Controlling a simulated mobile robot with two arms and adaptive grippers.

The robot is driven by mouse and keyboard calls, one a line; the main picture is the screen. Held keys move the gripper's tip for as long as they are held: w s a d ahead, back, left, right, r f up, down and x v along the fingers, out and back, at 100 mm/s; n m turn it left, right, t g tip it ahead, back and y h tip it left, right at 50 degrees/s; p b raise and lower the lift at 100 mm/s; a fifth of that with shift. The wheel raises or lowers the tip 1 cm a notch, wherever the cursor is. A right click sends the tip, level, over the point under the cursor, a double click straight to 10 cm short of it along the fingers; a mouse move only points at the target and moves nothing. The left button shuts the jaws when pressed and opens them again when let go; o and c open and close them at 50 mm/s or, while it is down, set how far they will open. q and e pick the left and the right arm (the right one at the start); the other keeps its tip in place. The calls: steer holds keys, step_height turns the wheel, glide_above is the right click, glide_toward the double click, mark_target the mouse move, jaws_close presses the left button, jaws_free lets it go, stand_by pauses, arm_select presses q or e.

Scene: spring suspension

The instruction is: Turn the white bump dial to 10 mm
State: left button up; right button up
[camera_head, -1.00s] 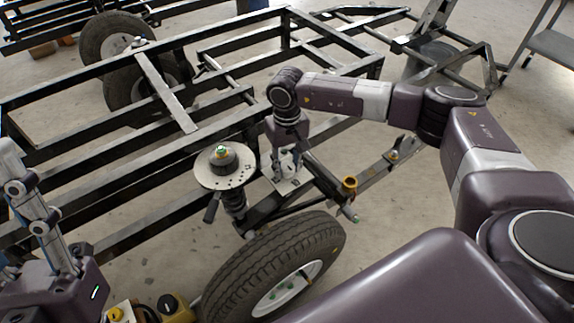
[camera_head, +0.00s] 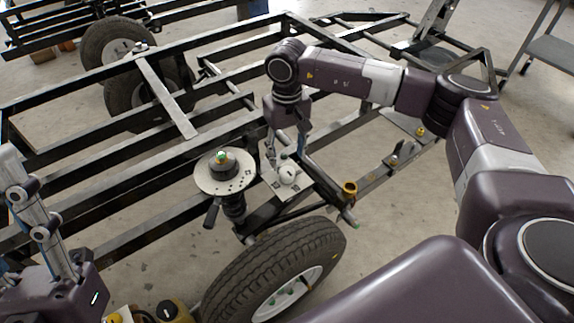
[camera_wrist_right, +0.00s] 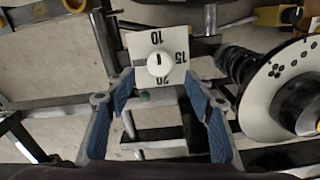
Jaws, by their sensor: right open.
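The white bump dial (camera_head: 287,175) is a round knob on a small white plate (camera_head: 272,188) beside the spring unit. In the head view this gripper (camera_head: 275,150) is just behind the dial. My left gripper (camera_head: 35,210) is at the left edge, away from the dial.
The spring unit with its round white disc (camera_head: 214,184) stands left of the dial. A tyre (camera_head: 290,262) is in front. A black frame (camera_head: 120,180) spans the back and left. A brass-coloured cup (camera_head: 349,188) is right of the dial.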

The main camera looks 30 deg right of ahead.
mark_target(287, 170)
step_height(287, 170, up, 4)
steer(key=shift+r, duration=0.25)
stand_by(0.4)
